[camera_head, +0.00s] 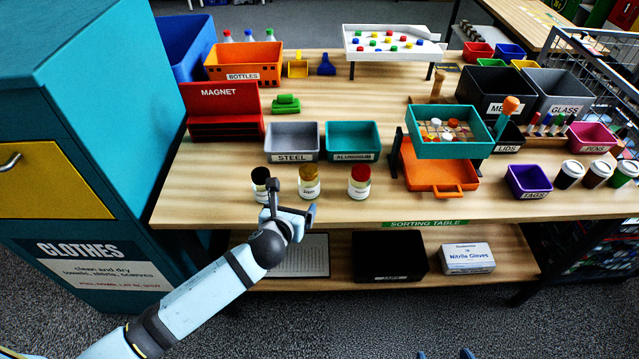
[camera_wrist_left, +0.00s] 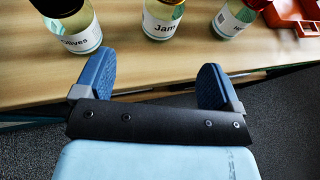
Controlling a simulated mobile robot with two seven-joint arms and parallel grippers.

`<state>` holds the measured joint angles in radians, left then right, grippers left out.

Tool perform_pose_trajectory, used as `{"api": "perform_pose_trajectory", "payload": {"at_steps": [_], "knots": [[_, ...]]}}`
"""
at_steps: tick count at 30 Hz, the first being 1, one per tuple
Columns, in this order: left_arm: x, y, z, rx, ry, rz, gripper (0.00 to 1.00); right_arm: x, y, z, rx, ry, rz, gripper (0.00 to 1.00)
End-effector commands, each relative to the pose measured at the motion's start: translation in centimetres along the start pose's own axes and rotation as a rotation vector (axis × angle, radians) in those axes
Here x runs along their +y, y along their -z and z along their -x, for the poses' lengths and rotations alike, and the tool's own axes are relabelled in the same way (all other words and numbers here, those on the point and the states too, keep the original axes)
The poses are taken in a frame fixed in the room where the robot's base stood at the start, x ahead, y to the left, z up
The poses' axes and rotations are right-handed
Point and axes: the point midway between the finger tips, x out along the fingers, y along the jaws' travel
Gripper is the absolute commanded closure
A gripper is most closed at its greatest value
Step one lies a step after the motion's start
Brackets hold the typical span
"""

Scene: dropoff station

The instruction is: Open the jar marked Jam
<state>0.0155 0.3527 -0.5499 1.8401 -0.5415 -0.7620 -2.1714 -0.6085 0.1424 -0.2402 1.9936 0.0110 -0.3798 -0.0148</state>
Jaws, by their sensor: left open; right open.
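The jar marked Jam (camera_wrist_left: 163,20) is the middle of three jars in the left wrist view, its top cut off by the frame edge. In the head view the middle jar (camera_head: 309,188) has a gold lid and stands upright near the table's front edge. My left gripper (camera_head: 288,213) is at the front edge, just short of the jars. In the left wrist view its blue fingers (camera_wrist_left: 157,78) are apart and empty, with the Jam jar beyond the gap. My right gripper (camera_head: 446,354) shows only as blue fingertips at the bottom edge, apart.
A dark-lidded jar (camera_head: 261,184), marked Olives in the left wrist view, stands left of the Jam jar. A red-lidded jar (camera_head: 360,183) stands right of it. The steel bin (camera_head: 291,157) and aluminium bin (camera_head: 353,157) stand behind.

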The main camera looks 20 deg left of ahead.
Motion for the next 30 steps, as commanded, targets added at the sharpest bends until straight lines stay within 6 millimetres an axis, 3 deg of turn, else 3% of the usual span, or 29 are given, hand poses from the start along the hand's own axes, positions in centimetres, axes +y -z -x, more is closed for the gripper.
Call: {"api": "perform_pose_trajectory", "payload": {"at_steps": [4, 12, 20, 30], "knots": [[0.1, -0.2, -1.3, -0.011, 0.002, -0.026, 0.11, 0.2, -0.3, 0.2, -0.003, -0.005, -0.001, 0.11], [0.0, -0.2, -6.6, -0.009, 0.001, -0.021, 0.11, 0.1, -0.2, 0.2, -0.003, -0.004, 0.000, 0.11], [-0.1, -0.1, -8.8, -0.008, 0.002, -0.020, 0.11, 0.1, -0.2, 0.1, -0.003, -0.004, 0.000, 0.11], [-0.5, 0.3, -13.2, -0.008, 0.002, -0.019, 0.11, 0.1, -0.2, 0.2, -0.003, -0.003, -0.002, 0.11]]}}
